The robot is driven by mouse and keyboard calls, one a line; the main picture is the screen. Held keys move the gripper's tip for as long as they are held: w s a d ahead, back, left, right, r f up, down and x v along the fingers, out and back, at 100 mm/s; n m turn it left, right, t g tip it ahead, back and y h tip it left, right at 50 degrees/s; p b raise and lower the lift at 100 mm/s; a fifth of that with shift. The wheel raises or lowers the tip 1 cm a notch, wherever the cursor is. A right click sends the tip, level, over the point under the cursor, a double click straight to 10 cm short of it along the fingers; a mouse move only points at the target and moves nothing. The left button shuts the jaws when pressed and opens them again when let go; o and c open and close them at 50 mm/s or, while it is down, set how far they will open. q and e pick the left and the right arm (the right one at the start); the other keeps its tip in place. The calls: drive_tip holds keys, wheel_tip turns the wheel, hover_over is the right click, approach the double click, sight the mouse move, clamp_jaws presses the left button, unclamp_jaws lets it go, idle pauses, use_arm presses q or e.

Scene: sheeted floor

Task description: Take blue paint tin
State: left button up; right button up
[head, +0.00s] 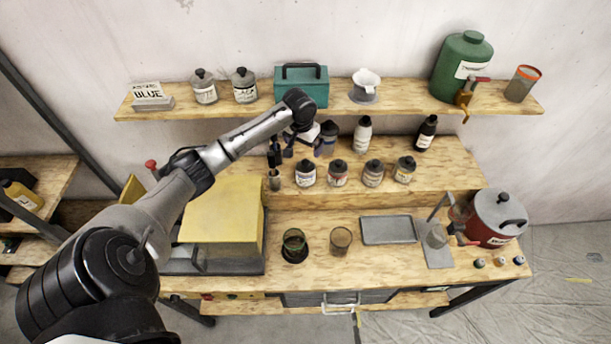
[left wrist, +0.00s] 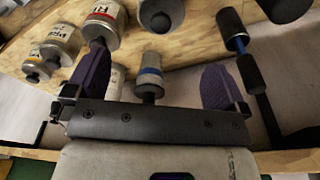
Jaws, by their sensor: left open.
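Several grey paint tins stand in a row on the middle shelf: one (head: 305,174) at the left, then a second (head: 337,174), a third (head: 373,174) and a fourth (head: 404,170). Their labels are too small to read in the head view, so I cannot tell which is the blue one. My left gripper (head: 307,142) is open above and behind the leftmost tin. In the left wrist view, a blue-banded container (left wrist: 149,72) shows between the open fingers, apart from them. A tin with a red-lettered label (left wrist: 103,20) is near one finger.
A white bottle (head: 363,134) and a black bottle (head: 426,133) stand behind the tins. A teal toolbox (head: 301,91), two tins and a sign reading BLUE (head: 150,96) are on the upper shelf. A grey tray (head: 388,230) and glasses stand on the bench below.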

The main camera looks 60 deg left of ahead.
sight(305, 162)
use_arm(q)
drive_tip(key=f, duration=0.7)
drive_tip(key=shift+w+a+f+p, duration=0.1)
drive_tip(key=shift+w+f+p, duration=0.05)
drive_tip(key=shift+w+p, duration=0.2)
drive_tip(key=shift+w+a+f+p, duration=0.1)
drive_tip(key=shift+f+p, duration=0.2)
drive_tip(key=shift+f, duration=1.05)
drive_tip(key=shift+w+a+f+p, duration=0.1)
drive_tip(key=shift+f+p, duration=0.15)
drive_tip(key=shift+f, duration=1.05)
drive_tip(key=shift+c, duration=0.2)
drive_tip(key=c, duration=1.4)
drive_tip(key=shift+r, duration=0.15)
